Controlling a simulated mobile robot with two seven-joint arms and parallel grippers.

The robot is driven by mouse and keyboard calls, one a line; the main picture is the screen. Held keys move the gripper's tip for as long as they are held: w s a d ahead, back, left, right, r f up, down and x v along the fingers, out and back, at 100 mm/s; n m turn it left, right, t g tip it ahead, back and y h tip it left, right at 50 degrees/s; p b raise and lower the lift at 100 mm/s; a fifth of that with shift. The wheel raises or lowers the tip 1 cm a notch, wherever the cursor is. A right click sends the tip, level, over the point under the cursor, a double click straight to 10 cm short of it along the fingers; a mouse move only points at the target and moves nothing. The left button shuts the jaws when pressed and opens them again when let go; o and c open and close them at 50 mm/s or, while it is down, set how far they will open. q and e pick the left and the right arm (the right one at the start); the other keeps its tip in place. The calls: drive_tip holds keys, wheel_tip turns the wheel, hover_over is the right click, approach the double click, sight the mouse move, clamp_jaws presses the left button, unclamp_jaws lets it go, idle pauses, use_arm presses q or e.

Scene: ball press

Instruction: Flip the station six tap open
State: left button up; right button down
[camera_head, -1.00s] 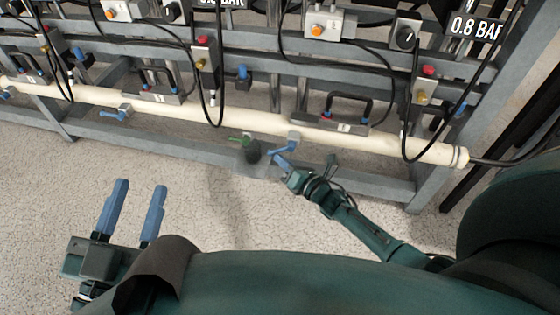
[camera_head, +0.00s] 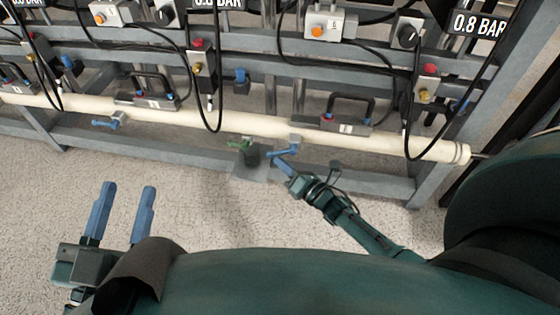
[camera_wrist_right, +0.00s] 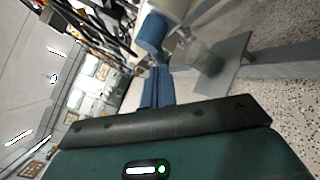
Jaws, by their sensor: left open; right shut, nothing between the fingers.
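A tap with a blue lever (camera_head: 284,153) hangs under the cream pipe (camera_head: 240,122), right of the middle in the head view. Its lever points left, close to level. I cannot read its station number. My right gripper (camera_head: 281,164) is shut and empty just below the lever; whether it touches cannot be told. In the right wrist view my shut blue fingers (camera_wrist_right: 158,88) point at a blue part (camera_wrist_right: 152,33), apparently the tap's lever. My left gripper (camera_head: 120,212) is open and empty over the floor at the lower left.
Another blue-levered tap (camera_head: 108,122) hangs from the pipe farther left. The grey frame (camera_head: 350,180) runs behind and below. Black cables loop in front of the pipe. The foreground floor is clear.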

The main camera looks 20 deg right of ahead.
drive_tip(key=shift+w+a+r, duration=0.15)
drive_tip(key=shift+w+r, duration=0.05)
drive_tip(key=shift+r, duration=0.05)
use_arm(q)
drive_tip(key=shift+w+r, duration=0.1)
drive_tip(key=shift+w, duration=0.4)
use_arm(e)
drive_tip(key=shift+w+a+r, duration=0.1)
drive_tip(key=shift+r, duration=0.1)
use_arm(q)
drive_tip(key=shift+f, duration=0.2)
use_arm(e)
drive_tip(key=shift+a+r, duration=0.1)
idle(0.7)
idle(0.3)
